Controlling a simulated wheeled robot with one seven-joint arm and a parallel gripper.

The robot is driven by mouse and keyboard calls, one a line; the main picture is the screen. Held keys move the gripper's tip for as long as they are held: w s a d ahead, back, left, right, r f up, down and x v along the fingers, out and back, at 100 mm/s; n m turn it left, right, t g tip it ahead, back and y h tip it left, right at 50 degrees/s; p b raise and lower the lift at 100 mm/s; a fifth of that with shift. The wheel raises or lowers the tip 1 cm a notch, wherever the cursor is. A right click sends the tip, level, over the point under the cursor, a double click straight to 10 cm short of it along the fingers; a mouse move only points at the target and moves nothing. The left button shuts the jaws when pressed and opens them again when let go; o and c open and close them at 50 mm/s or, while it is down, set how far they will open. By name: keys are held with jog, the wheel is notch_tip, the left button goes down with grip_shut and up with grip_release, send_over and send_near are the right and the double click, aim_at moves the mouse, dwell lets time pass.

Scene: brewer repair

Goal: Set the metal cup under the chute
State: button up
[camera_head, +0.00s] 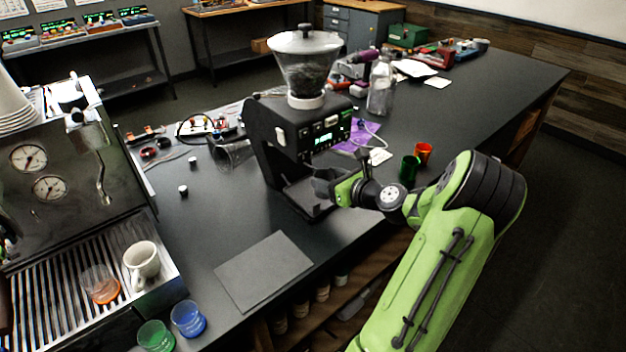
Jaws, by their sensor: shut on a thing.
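The black grinder (285,150) stands on the dark bench, with a clear hopper (305,65) on top and a lit green display on its front. Its chute area is at the front, above a low base plate (306,198); the chute itself is hard to make out. My gripper (334,186) reaches in from the right, just in front of the grinder and above the plate. It is shut on the metal cup (323,184), a small dark grey shape that is partly hidden by the fingers. I cannot tell whether the cup touches the plate.
A green cup (409,168) and an orange cup (423,152) stand right of my gripper. A glass bottle (380,90) is behind. A grey mat (263,270) lies in front.

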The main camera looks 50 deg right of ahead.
jog(key=w, duration=0.5)
jog(key=shift+w+d, duration=0.3)
jog(key=shift+w, duration=0.1)
notch_tip(320, 180, down, 4)
jog(key=shift+r+b, duration=0.15)
jog(key=shift+b, duration=0.65)
jog(key=o, duration=1.2)
jog(key=shift+c, duration=0.2)
